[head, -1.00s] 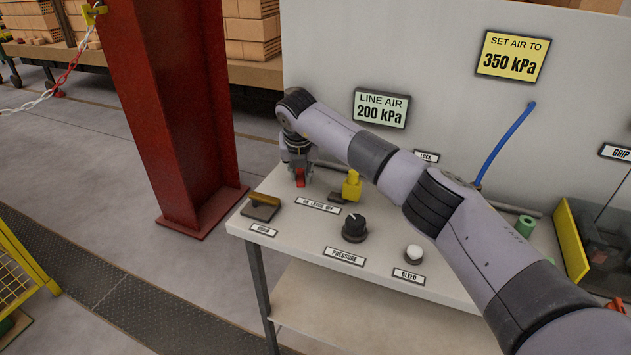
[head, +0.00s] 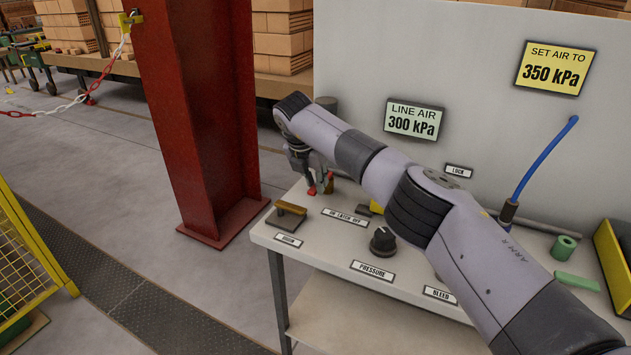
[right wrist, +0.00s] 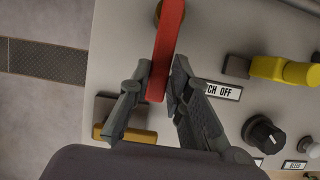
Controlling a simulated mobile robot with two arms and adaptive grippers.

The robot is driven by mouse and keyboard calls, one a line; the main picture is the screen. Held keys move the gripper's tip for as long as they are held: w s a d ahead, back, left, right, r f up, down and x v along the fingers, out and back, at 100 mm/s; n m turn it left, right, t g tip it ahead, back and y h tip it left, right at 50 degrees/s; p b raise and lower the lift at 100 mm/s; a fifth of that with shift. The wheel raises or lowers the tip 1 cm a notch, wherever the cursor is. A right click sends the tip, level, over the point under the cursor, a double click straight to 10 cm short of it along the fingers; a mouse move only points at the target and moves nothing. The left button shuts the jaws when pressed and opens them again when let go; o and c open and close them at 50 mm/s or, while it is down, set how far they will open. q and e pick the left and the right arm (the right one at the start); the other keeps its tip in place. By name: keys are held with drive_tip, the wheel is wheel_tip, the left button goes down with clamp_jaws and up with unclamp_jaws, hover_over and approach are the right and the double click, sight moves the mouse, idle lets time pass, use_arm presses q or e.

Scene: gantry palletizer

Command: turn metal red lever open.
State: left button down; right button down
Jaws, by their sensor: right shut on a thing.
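The red lever (right wrist: 167,45) shows in the right wrist view, running from a brass-coloured pivot at the top down between my fingers. My right gripper (right wrist: 160,88) is shut on the lever's lower end. The line air sign (head: 413,121) reads 300 kPa; the yellow sign (head: 555,68) reads set air to 350 kPa. My left gripper is not in view.
On the bench (head: 300,237) are a brass-coloured handle (head: 290,209), a label "on latch off" (head: 344,217), a black pressure knob (head: 383,240) and a yellow part (right wrist: 285,70). A red column (head: 205,120) stands close left of the bench.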

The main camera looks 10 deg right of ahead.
drive_tip(key=shift+r, duration=0.1)
drive_tip(key=c, duration=1.5)
unclamp_jaws()
drive_tip(key=v, duration=1.1)
drive_tip(key=shift+s+a+r, duration=0.1)
drive_tip(key=shift+a+r, duration=0.05)
drive_tip(key=shift+r, duration=0.2)
